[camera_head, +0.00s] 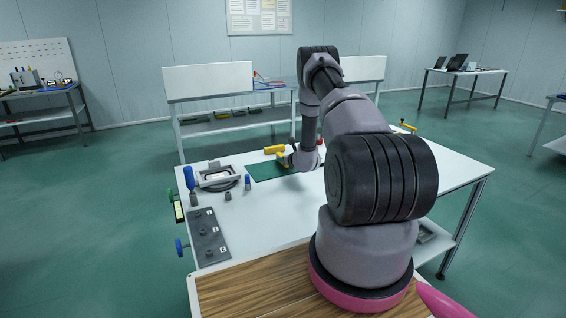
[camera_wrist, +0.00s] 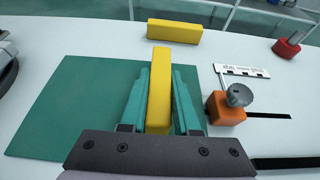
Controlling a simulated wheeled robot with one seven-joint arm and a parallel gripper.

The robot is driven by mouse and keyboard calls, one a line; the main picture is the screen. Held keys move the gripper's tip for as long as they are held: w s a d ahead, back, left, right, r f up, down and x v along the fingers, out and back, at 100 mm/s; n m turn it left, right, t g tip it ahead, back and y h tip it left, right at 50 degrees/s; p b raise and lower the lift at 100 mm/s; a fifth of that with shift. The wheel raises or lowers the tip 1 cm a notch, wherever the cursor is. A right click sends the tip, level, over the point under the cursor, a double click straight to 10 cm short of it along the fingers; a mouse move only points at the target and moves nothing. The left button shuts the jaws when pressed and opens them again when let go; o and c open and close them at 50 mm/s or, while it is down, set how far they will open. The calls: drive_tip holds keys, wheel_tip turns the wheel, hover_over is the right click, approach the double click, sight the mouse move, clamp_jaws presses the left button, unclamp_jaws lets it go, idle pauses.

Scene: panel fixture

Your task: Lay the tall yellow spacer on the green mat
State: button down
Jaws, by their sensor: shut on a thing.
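My gripper (camera_wrist: 160,85) is shut on a yellow spacer (camera_wrist: 159,95), a long block that sits between its green fingers. The held spacer is over the right part of the green mat (camera_wrist: 60,110); whether it touches the mat I cannot tell. A second yellow block (camera_wrist: 174,31) lies crosswise on the white table just beyond the mat's far edge. In the head view, my gripper (camera_head: 288,157) is at the far side of the mat (camera_head: 262,173), partly hidden by my arm.
An orange block with a grey knob (camera_wrist: 226,108) stands close right of my gripper, by a white marked strip (camera_wrist: 242,70). A red knobbed piece (camera_wrist: 287,46) is farther right. A grey fixture (camera_head: 218,179) stands left of the mat. The mat's left part is clear.

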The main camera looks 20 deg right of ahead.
drive_tip(key=shift+f, duration=0.5)
drive_tip(key=shift+f, duration=0.15)
drive_tip(key=c, duration=0.6)
unclamp_jaws()
drive_tip(key=shift+c, duration=0.2)
